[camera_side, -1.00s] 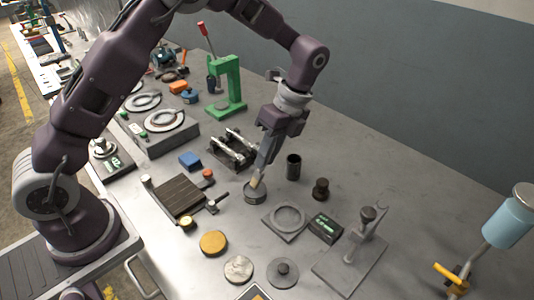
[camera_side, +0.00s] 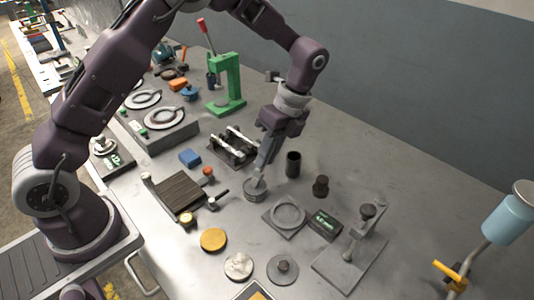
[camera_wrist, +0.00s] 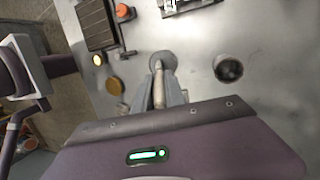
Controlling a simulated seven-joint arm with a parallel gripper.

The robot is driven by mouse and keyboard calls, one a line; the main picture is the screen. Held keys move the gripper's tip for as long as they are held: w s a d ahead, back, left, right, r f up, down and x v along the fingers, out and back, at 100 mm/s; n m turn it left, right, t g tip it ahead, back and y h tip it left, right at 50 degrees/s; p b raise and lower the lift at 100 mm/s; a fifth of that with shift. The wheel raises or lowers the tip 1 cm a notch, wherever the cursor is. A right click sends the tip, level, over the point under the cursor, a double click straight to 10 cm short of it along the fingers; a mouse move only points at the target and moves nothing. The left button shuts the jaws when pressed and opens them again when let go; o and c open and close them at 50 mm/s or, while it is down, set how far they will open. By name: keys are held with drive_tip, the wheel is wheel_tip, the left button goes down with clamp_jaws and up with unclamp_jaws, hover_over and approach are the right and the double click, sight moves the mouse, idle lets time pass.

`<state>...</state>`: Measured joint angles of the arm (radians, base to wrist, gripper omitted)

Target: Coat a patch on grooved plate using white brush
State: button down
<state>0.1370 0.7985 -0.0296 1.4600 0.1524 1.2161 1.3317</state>
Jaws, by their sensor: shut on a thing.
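My gripper (camera_side: 261,172) is shut on the brush, pointing down over a small round grey tin (camera_side: 255,190). In the wrist view the pale brush (camera_wrist: 158,78) lies between the fingertips (camera_wrist: 160,97), its lower end at the tin (camera_wrist: 163,61). The bristles are hidden, so I cannot tell how deep they sit in the tin. The dark grooved plate (camera_side: 180,192) lies flat to the left of the tin, apart from the gripper. It also shows at the top left of the wrist view (camera_wrist: 95,26).
A black cup (camera_side: 293,164) and a dark knob-like piece (camera_side: 320,186) stand right of the gripper. A ring on a square base (camera_side: 288,214) lies in front. A two-bar fixture (camera_side: 233,147) is behind. A gold disc (camera_side: 213,239) lies in front of the plate.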

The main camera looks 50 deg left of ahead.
sight(262, 175)
drive_tip(key=shift+r, duration=3.5)
drive_tip(key=f+n+h, duration=0.1)
drive_tip(key=n, duration=0.1)
drive_tip(key=s+f+n, duration=0.1)
drive_tip(key=n, duration=0.2)
drive_tip(key=s+f+n+h, duration=0.1)
drive_tip(key=n, duration=0.2)
drive_tip(key=shift+d+f+g+h, duration=0.15)
drive_tip(key=shift+f+g+h, duration=0.1)
drive_tip(key=shift+g+h, duration=0.05)
drive_tip(key=s+a+r+n+h, duration=0.1)
drive_tip(key=s+a+r+n, duration=0.7)
drive_tip(key=s+a+n, duration=0.15)
drive_tip(key=shift+s+a+f+m, duration=0.1)
drive_tip(key=shift+s+f+m, duration=0.1)
drive_tip(key=shift+f, duration=0.8)
drive_tip(key=shift+s+f+m, duration=0.1)
drive_tip(key=shift+s+f, duration=0.05)
drive_tip(key=shift+f, duration=0.8)
drive_tip(key=shift+r, duration=0.1)
